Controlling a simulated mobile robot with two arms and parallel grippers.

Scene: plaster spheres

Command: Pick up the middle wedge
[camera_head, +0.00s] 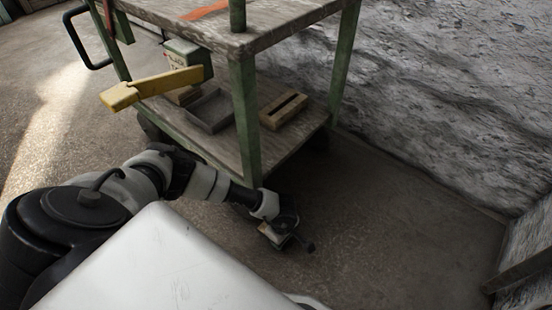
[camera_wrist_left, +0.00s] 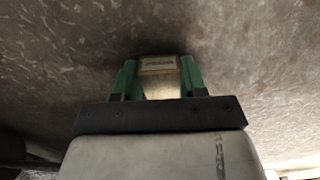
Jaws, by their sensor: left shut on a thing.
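My left gripper (camera_head: 290,236) reaches low over the floor, in front of the cart's right side in the head view. In the left wrist view, its two green fingers are shut on a pale tan wedge (camera_wrist_left: 160,68) with a small label-like marking on its face. The wedge sits between the fingers, close to the floor; whether it touches the floor cannot be told. In the head view the held wedge is hardly distinguishable from the gripper. No other wedge can be made out. My right gripper is not in view.
A green-legged cart (camera_head: 245,118) stands just behind my left arm. Its lower shelf holds a grey tray (camera_head: 209,110) and a wooden frame-like box (camera_head: 283,109). A yellow thing (camera_head: 150,88) juts out at its left. A rough grey wall (camera_head: 440,100) is at the right. The floor (camera_head: 390,240) there is clear.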

